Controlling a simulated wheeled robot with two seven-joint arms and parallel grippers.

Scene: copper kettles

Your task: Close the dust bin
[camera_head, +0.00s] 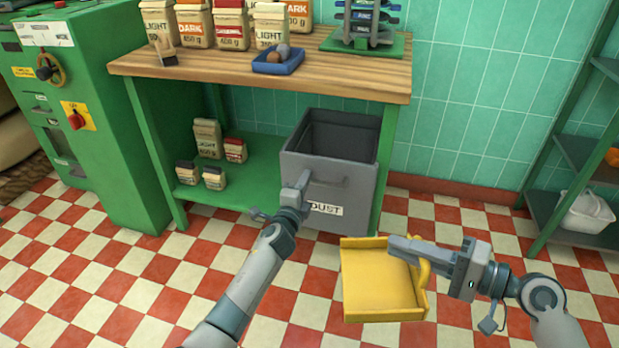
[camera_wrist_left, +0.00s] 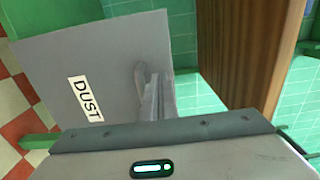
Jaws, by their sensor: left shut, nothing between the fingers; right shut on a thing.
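The grey dust bin (camera_head: 352,192) stands at the right end of the workbench, its top open and its dark inside showing. Its front has a handle and a label reading DUST. My left gripper (camera_head: 303,181) is shut and empty, at the bin's front beside the handle. In the left wrist view its fingers (camera_wrist_left: 154,97) are in front of the bin's front panel (camera_wrist_left: 105,55), close to the handle; whether they touch cannot be told. My right gripper (camera_head: 405,246) is shut on the raised side of a yellow dustpan (camera_head: 370,285), held over the floor in front of the bin.
The wooden workbench (camera_head: 215,75) holds coffee bags and a blue tray (camera_head: 278,62). More bags stand on the green lower shelf (camera_head: 225,175). A green machine (camera_head: 115,110) is at left, a rack (camera_head: 555,185) at right. Checkered floor is free in front.

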